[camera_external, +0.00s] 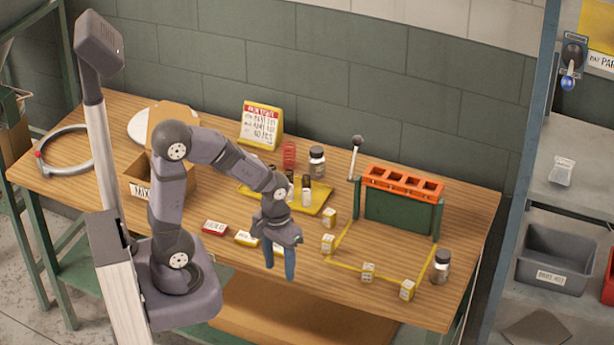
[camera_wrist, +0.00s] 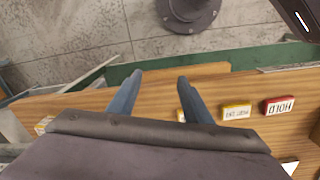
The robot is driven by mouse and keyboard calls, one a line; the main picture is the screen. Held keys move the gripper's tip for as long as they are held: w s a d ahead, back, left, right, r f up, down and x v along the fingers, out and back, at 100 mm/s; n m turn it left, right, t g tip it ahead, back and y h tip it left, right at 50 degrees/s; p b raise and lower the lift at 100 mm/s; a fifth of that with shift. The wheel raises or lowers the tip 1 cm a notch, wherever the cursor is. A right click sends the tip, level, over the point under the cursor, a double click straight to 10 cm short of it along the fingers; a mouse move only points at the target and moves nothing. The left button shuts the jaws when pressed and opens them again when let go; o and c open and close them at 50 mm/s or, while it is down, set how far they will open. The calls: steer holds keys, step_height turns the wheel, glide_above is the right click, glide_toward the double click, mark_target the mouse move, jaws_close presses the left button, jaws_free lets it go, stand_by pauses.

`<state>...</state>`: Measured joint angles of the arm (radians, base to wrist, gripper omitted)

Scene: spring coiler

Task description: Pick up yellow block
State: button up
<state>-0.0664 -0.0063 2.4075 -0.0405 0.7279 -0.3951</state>
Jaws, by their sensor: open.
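My gripper (camera_external: 279,269) points down with its two blue fingers apart and nothing between them. It hangs near the table's front edge, and its fingers also show in the wrist view (camera_wrist: 161,78). A yellow block with a white label (camera_external: 245,238) lies left of the gripper; it appears right of the fingers in the wrist view (camera_wrist: 236,112). Another yellow piece (camera_wrist: 181,115) is partly hidden by a finger. Several small pale-yellow cubes, one of them (camera_external: 328,243) right of the gripper, stand around the yellow tape outline. Which yellow item the task names is unclear.
A red block marked HOLD (camera_external: 214,227) lies left of the yellow block. A yellow tray (camera_external: 315,207) with dark and pale upright pieces lies behind the gripper. An orange-topped green rack (camera_external: 400,208) and a jar (camera_external: 441,267) stand right. A cardboard box (camera_external: 140,187) is left.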

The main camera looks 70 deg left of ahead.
steer(key=w+a+r+n+p, duration=0.2)
steer(key=w+a+n+p, duration=0.15)
steer(key=w+n, duration=0.65)
steer(key=n+t+p, duration=0.1)
steer(key=n, duration=1.1)
glide_above(328, 239)
steer(key=shift+s+a+h, duration=0.4)
steer(key=shift+w+d+f+p, duration=0.15)
steer(key=shift+f+p, duration=0.35)
steer(key=shift+f, duration=0.7)
steer(key=shift+w+d+f+p, duration=0.2)
steer(key=shift+f+p, duration=0.25)
steer(key=shift+f, duration=0.75)
steer(key=shift+w+d+f+p, duration=0.15)
steer(key=shift+f+p, duration=0.35)
steer(key=shift+f, duration=0.7)
steer(key=c, duration=1.1)
